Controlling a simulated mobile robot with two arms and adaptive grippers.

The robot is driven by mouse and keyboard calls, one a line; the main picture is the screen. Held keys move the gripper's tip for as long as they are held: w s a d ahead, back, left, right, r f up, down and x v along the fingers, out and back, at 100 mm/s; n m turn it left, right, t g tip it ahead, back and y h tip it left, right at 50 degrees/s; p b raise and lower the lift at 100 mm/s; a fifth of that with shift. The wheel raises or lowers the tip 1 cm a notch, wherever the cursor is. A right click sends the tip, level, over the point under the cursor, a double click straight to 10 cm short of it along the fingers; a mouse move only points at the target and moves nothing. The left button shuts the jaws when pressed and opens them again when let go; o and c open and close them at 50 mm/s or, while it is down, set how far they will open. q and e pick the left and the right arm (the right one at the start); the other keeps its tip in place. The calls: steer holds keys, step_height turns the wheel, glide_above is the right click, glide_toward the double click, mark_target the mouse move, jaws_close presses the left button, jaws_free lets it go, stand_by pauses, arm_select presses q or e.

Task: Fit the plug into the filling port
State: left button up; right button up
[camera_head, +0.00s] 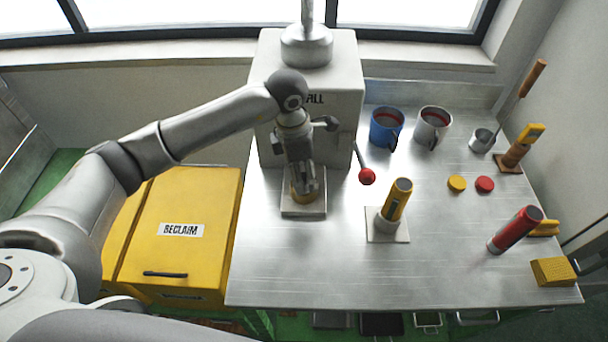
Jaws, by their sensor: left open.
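My left gripper (304,190) points down in front of the white machine and is open. A yellow disc (457,183) and a red disc (485,184) lie flat on the steel table. A yellow tube (398,198) stands tilted in a holder on another square plate. I cannot make out for certain which part is the plug or the filling port. My right gripper is not in view.
The white machine (345,75) has a red-knobbed lever (367,176). Blue (386,127) and grey (432,126) mugs stand behind. A red tube (515,230) and yellow block (554,271) are at right. A yellow bin (190,205) is at left. The table's (320,280) front is clear.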

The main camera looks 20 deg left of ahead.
arm_select(q)
step_height(320, 180, up, 9)
steer(key=a, duration=0.1)
steer(key=shift+s+r, duration=0.15)
steer(key=shift+s, duration=0.15)
stand_by(0.7)
